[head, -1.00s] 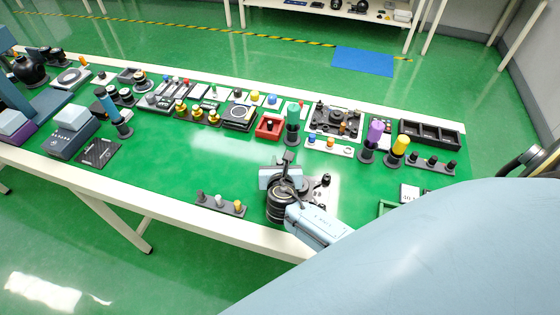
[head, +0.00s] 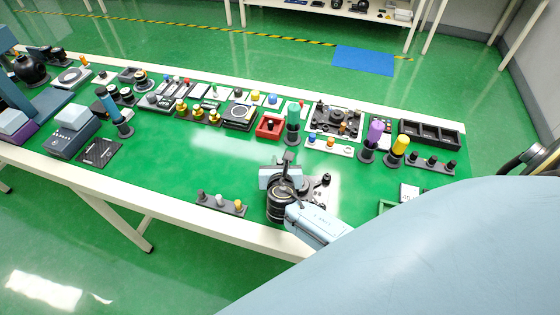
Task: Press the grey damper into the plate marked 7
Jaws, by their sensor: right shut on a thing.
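My right gripper (head: 283,176) is over the near edge of the green table, at the left side of a pale plate (head: 319,193). It is shut on a small dark thing, mostly hidden by the fingers and wrist. I cannot tell from this view whether that is the grey damper. The pale plate carries a black knob (head: 326,180); its mark is too small to read and the wrist covers its left part. My left gripper does not show.
Behind the gripper stand a green handle (head: 293,117), a purple handle (head: 375,132) and a yellow handle (head: 400,146). A red box (head: 269,126) and a black tray (head: 430,134) are at the back.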

